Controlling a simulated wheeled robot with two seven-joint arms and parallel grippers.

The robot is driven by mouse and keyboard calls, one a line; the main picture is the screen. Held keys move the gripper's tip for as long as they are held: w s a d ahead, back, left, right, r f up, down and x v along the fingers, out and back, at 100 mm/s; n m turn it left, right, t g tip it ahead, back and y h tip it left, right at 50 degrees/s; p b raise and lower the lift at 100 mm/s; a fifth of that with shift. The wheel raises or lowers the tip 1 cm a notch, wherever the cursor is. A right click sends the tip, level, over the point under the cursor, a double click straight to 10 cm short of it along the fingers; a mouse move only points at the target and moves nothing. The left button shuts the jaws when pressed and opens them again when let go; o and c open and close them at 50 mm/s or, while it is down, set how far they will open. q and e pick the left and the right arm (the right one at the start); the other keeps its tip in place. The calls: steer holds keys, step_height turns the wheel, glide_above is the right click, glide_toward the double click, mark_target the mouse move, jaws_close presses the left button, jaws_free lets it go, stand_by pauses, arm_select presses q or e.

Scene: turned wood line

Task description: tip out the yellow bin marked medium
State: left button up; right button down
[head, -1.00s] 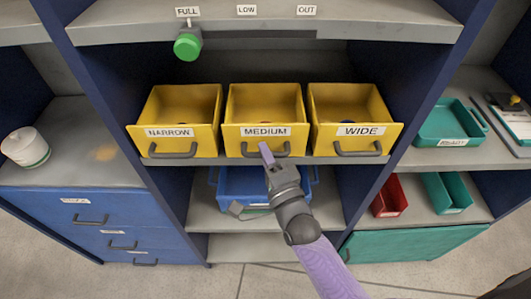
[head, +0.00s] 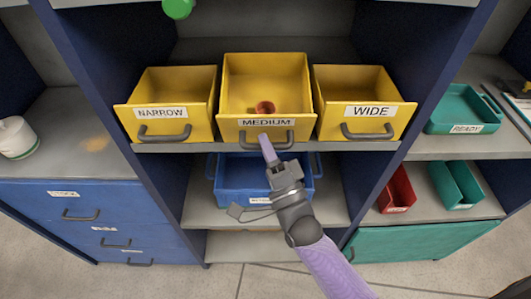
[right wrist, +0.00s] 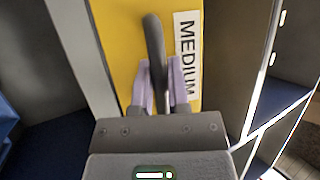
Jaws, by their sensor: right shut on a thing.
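The yellow bin marked medium (head: 240,75) is between the narrow and wide bins on the shelf. Its back edge shows higher than theirs and its front a little lower, so it looks tilted toward me. A small reddish-brown ring-like piece (head: 264,107) lies inside, near the front wall. My right gripper (head: 265,143) is at the dark front handle (head: 281,139). In the right wrist view its two pale purple fingers (right wrist: 160,85) are shut on the handle (right wrist: 153,45), beside the MEDIUM label (right wrist: 187,55). My left gripper is not in view.
The narrow bin (head: 208,97) and wide bin (head: 322,100) stand close on either side. A blue bin (head: 240,180) sits on the shelf below, partly behind my arm. Red (head: 398,190) and green (head: 455,186) bins and a READY tray (head: 465,108) are at right.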

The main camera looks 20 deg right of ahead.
steer(key=shift+s+f+n+y+b, duration=0.1)
steer(key=shift+f+n+y+b, duration=0.2)
steer(key=shift+f+b, duration=0.4)
steer(key=shift+s+t, duration=0.1)
steer(key=shift+t, duration=0.3)
steer(key=shift+r, duration=0.15)
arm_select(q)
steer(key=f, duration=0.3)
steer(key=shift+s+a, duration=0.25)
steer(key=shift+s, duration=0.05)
arm_select(e)
steer(key=shift+r+n, duration=0.15)
steer(key=shift+n, duration=0.15)
steer(key=c, duration=0.6)
jaws_free()
arm_select(q)
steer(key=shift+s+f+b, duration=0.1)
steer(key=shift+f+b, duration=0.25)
steer(key=shift+b, duration=0.05)
arm_select(e)
steer(key=v, duration=1)
